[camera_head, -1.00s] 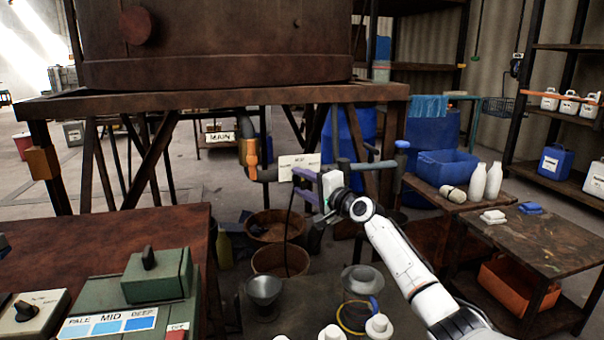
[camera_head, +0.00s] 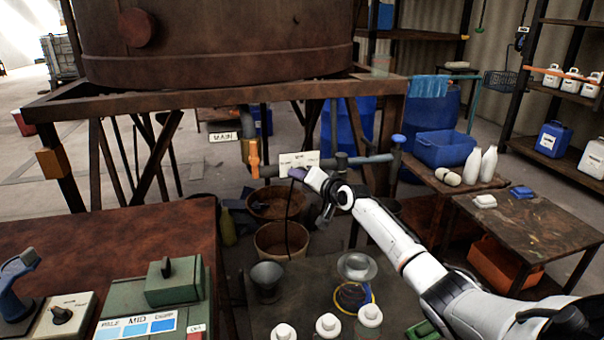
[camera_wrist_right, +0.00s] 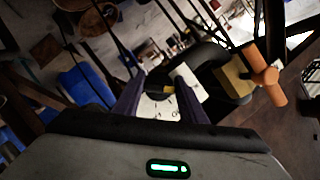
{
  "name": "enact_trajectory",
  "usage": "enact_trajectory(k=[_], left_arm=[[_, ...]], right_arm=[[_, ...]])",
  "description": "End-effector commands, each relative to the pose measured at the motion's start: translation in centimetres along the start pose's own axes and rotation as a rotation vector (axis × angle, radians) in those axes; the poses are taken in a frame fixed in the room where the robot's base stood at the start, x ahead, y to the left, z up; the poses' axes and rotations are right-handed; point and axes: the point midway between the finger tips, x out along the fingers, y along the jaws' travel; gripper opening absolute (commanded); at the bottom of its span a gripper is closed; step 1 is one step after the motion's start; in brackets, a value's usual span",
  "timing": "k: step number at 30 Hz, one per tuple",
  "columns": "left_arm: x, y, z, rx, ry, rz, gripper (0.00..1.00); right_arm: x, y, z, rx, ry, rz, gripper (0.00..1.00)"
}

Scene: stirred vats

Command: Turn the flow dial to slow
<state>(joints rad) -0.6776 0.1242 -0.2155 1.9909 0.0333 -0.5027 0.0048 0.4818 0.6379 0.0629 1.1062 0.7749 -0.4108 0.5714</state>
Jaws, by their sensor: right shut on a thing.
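A white plate (camera_head: 299,163) with small, unreadable lettering stands at the pipe under the big vat. It also shows in the wrist view (camera_wrist_right: 158,106), with small marks between my fingers. My right gripper (camera_head: 297,174) is at the lower edge of this plate in the head view. In the wrist view its two dark purple fingers (camera_wrist_right: 160,98) close on the flow dial in front of the plate. The dial is mostly hidden, with a small yellow part (camera_wrist_right: 167,89) showing, so its setting cannot be read. My left gripper is not in view.
An orange valve (camera_head: 253,155) is left of the plate, near the MAIN sign (camera_head: 223,137). A blue-grey pipe (camera_head: 370,159) runs right. Buckets (camera_head: 281,240) stand below.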

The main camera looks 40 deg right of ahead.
Motion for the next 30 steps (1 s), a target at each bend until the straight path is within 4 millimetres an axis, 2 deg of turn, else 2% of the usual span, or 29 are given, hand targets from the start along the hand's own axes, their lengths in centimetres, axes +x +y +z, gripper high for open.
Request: enact_trajectory(k=[15, 16, 19, 30], left_arm=[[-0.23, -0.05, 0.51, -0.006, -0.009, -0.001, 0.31], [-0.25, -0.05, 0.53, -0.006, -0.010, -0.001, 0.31], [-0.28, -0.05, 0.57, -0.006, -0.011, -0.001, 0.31], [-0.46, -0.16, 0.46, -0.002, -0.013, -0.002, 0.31]], right_arm=[[0.00, 0.13, -0.03, -0.022, 0.001, 0.010, 0.15], [0.00, 0.13, -0.03, -0.022, 0.001, 0.010, 0.39], [0.00, 0.12, -0.02, -0.021, 0.001, 0.009, 0.56], [-0.28, 0.00, 0.00, -0.019, 0.000, 0.008, 0.56]])
